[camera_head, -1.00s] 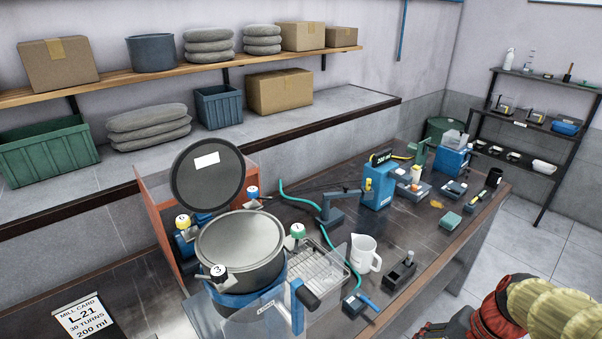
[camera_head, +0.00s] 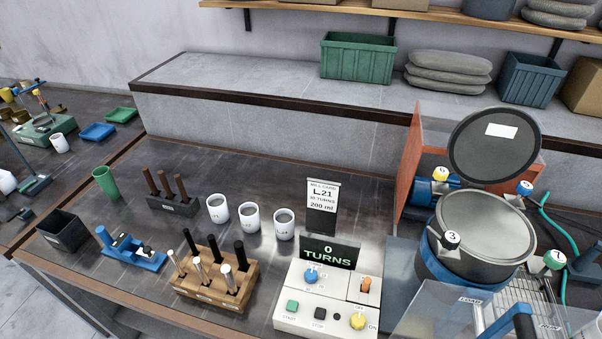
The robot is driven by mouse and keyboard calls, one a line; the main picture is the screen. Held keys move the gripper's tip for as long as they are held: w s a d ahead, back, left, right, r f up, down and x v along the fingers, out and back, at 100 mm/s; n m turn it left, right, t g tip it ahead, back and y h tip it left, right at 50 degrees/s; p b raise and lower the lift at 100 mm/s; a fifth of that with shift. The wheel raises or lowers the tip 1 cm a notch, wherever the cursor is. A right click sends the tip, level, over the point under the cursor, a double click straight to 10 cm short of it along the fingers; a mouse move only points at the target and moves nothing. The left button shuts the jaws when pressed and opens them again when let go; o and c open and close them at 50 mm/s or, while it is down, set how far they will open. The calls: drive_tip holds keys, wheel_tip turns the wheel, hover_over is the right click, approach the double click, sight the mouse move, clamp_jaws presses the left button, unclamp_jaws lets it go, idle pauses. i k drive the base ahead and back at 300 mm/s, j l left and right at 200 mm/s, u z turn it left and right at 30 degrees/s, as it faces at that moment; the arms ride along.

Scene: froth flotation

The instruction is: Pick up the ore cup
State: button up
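Three white cups with grey material inside stand upright in a row on the dark bench: a left cup (camera_head: 218,215), a middle cup (camera_head: 250,222) and a right cup (camera_head: 284,230). Each has a small mark on its front, too small to read surely. Which of them is the ore cup I cannot tell from the marks. A card (camera_head: 322,207) reading "L21, 30 turns, 200 ml" stands just right of the cups. My gripper is not in view.
A wooden rack with rods (camera_head: 212,288) stands in front of the cups, and a darker rod rack (camera_head: 172,206) behind left. A control box (camera_head: 325,318) with a "0 TURNS" display (camera_head: 329,252) is front right. An open-lidded mill (camera_head: 475,250) stands right. A green cup (camera_head: 105,184) is left.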

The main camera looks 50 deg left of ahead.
sight(217, 205)
drive_tip(key=u, duration=2.65)
drive_tip(key=z, duration=1.65)
drive_tip(key=u, duration=1.6)
drive_tip(key=j+z, duration=0.15)
drive_tip(key=z, duration=0.25)
drive_tip(key=i+j+z, duration=0.1)
drive_tip(key=z, duration=0.35)
drive_tip(key=j+z, duration=0.25)
drive_tip(key=z, duration=0.15)
drive_tip(key=j+z, duration=0.2)
drive_tip(key=z, duration=0.25)
